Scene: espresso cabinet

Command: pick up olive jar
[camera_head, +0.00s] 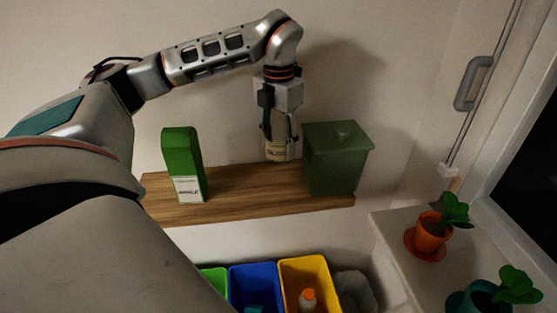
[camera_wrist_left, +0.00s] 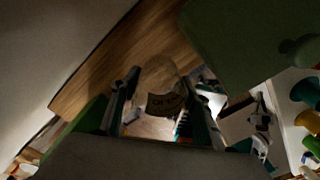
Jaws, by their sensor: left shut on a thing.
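The olive jar (camera_head: 282,153) is pale and beige, upright below my left gripper (camera_head: 281,137) in the head view. In the left wrist view the olive jar (camera_wrist_left: 163,103) shows a tan label with dark lettering, between the two fingers of my left gripper (camera_wrist_left: 163,108). The gripper points down and is shut on the jar. The jar's base is near the back edge of the wooden shelf (camera_head: 240,192); I cannot tell whether it touches the wood. My right gripper is not in view.
A green lidded bin (camera_head: 335,165) stands close to the right of the jar. A green carton (camera_head: 183,165) stands on the shelf to the left. A blue bin (camera_head: 256,285) and yellow bin (camera_head: 305,273) are below. A potted plant (camera_head: 431,232) stands at the right. The shelf's middle is clear.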

